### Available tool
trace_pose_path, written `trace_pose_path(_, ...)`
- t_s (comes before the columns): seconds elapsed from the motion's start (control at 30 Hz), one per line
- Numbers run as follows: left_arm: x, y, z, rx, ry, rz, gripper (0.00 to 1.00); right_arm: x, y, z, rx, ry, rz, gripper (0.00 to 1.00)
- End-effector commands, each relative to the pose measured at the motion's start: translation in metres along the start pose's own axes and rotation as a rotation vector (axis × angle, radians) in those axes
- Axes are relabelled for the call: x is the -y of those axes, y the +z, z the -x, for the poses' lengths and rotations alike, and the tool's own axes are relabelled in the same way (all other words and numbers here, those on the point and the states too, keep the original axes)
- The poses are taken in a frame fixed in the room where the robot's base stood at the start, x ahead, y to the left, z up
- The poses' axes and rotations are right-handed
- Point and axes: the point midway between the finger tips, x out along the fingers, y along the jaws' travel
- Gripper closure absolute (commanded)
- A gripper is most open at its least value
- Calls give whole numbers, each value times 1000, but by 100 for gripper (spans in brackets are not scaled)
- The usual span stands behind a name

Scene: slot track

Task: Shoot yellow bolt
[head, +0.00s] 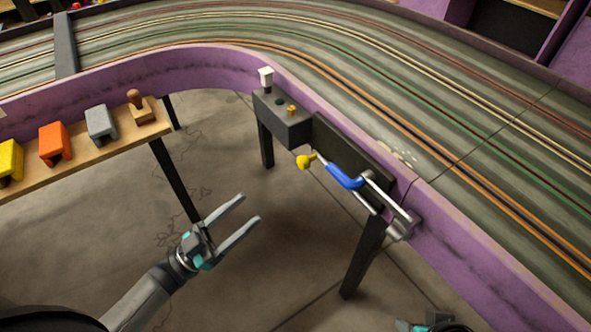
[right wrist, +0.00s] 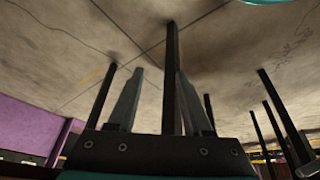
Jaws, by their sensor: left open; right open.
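A yellow knob (head: 305,161) sits at the near end of a thin rod on the inner side of the purple track wall. A blue handle (head: 345,178) follows along this mechanism, with metal bars (head: 392,203) to its right. I cannot tell which part is the bolt itself. My left gripper (head: 251,208) is open and empty, below and left of the yellow knob and apart from it. My right gripper (head: 435,325) shows only in part at the bottom edge. In the right wrist view its two fingers (right wrist: 159,75) are apart with nothing held between them.
A dark box (head: 283,122) with a white-topped knob (head: 266,78) and small orange and green parts stands left of the mechanism. A wooden shelf (head: 85,162) holds yellow, orange and grey blocks and a wooden stamp. Dark legs (head: 363,257) stand below; floor between is open.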

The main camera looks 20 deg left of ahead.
Motion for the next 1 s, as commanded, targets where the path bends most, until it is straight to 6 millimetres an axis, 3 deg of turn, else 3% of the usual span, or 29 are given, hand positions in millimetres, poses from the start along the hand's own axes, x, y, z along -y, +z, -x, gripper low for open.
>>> trace_pose_path(0.6, 0, 0, -121, -4, -2, -2, 34, 0, -5, 15, -25, 2, -1, 50)
trace_pose_path(0.8, 0, 0, -141, -1, -2, -1, 34, -1, -8, 22, -37, 2, -1, 50)
trace_pose_path(1.0, 0, 0, -146, 0, -3, 0, 34, -1, -9, 25, -41, 3, -2, 50)
